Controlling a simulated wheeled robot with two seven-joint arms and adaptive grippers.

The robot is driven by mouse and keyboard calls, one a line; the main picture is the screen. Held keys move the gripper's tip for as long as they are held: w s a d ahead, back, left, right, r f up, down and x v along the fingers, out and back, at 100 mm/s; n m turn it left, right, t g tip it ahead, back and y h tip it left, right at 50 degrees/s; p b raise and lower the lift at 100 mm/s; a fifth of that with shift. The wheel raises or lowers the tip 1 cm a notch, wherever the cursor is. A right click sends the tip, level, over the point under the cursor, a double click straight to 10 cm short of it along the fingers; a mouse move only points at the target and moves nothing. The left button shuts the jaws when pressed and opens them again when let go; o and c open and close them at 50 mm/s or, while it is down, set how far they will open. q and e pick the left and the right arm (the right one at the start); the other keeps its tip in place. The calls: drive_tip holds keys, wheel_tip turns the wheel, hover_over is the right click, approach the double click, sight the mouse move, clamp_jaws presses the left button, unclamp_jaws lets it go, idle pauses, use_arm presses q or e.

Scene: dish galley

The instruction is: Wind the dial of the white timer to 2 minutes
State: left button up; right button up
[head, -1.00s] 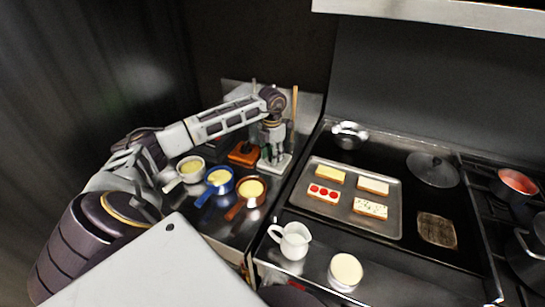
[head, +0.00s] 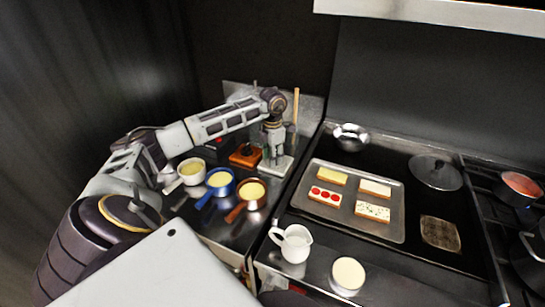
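The white timer (head: 277,169) stands at the back of the left counter, and its pale base shows below my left gripper. My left gripper (head: 273,155) points straight down over it, with its fingers at or very near the timer's top. The dial and its marking are hidden or too small to read. I cannot tell whether the fingers are closed on the dial. An orange-brown device (head: 244,155) sits just left of the timer. My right gripper is not in view.
White (head: 192,171), blue (head: 219,179) and brown (head: 252,191) handled bowls stand in front of the timer. To the right are a tray (head: 398,221) with several toasts, a white jug (head: 295,246) and a pale round pot (head: 347,275). A dark wall stands behind.

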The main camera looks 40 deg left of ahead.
use_arm(q)
drive_tip(key=o, duration=0.4)
drive_tip(key=shift+c, duration=0.2)
drive_tip(key=shift+r, duration=0.2)
wheel_tip(320, 180, up, 12)
drive_tip(key=shift+f, duration=0.2)
idle(0.3)
